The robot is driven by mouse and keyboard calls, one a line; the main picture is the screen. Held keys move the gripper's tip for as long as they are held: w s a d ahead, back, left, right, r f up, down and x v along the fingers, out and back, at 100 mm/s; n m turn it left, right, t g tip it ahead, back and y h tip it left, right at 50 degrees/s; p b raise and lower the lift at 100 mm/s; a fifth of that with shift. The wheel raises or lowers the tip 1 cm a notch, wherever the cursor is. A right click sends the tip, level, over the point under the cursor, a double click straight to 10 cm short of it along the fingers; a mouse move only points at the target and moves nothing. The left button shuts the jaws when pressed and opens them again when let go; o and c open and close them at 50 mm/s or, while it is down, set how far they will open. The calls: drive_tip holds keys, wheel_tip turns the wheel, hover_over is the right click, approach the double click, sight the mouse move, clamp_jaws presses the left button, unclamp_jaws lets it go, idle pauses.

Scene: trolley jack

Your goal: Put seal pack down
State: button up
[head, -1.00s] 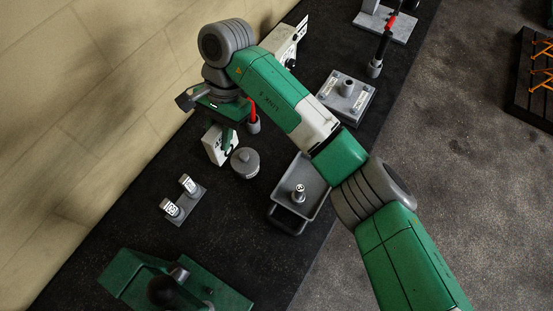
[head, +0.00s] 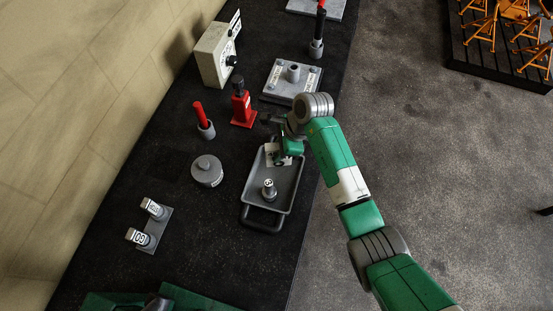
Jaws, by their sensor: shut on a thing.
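My gripper (head: 284,158) is at the far end of the grey tray (head: 250,185), shut on a flat whitish pack, the seal pack (head: 271,154). The pack is over the far part of the tray. I cannot tell whether it touches the tray floor. My gripper and wrist hide part of the pack and the tray's far right corner. A small metal cylinder with a marked white top (head: 268,190) stands in the near part of the tray.
Left of the tray are a round grey lidded pot (head: 207,171) and a holder with two labelled pieces (head: 150,226). A red bottle jack (head: 242,106), a red-handled tool in a cup (head: 204,122), a grey plate block (head: 291,82) and a pale box (head: 216,54) stand beyond.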

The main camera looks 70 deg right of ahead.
drive_tip(key=shift+f, duration=2.7)
drive_tip(key=shift+f, duration=0.2)
drive_tip(key=o, duration=1)
drive_tip(key=shift+r, duration=0.15)
drive_tip(key=v, duration=1.2)
drive_tip(key=shift+d, duration=0.1)
